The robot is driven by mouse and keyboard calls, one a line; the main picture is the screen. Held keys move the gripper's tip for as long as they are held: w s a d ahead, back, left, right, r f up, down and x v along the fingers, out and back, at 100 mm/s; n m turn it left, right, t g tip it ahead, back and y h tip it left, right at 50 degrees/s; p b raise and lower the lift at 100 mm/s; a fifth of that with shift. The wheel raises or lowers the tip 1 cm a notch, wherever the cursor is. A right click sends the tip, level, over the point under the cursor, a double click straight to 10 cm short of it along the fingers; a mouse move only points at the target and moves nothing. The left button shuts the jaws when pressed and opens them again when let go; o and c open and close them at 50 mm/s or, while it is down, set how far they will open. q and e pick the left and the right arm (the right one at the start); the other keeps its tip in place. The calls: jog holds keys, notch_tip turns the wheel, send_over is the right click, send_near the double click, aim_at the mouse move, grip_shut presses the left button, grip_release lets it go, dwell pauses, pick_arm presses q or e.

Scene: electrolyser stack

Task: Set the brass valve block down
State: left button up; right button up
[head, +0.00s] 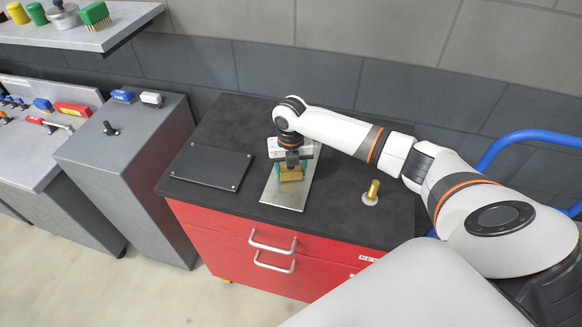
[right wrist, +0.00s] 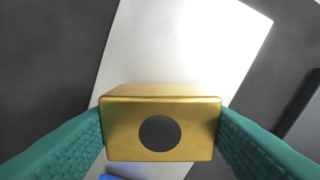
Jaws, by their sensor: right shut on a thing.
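The brass valve block (head: 291,173) is gold-coloured, with a dark round hole in the face that shows in the right wrist view (right wrist: 190,142). My right gripper (head: 292,166) is shut on it, with a teal finger pad on each side of the block in the right wrist view (right wrist: 160,135). The block is over a pale metal plate (head: 287,198) on the black top of the red cabinet. I cannot tell whether the block touches the plate. My left gripper is not in view.
A flat dark panel (head: 211,166) lies left of the plate. A small brass post (head: 372,190) on a pale round base stands to the right. The black cabinet top (head: 240,120) is bare behind the panel. A grey cabinet (head: 125,150) stands at the left.

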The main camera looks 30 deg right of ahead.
jog(key=shift+f, duration=0.35)
jog(key=shift+f, duration=0.15)
jog(key=o, duration=1.2)
notch_tip(320, 180, up, 11)
jog(key=b, duration=0.3)
jog(key=shift+r, duration=0.7)
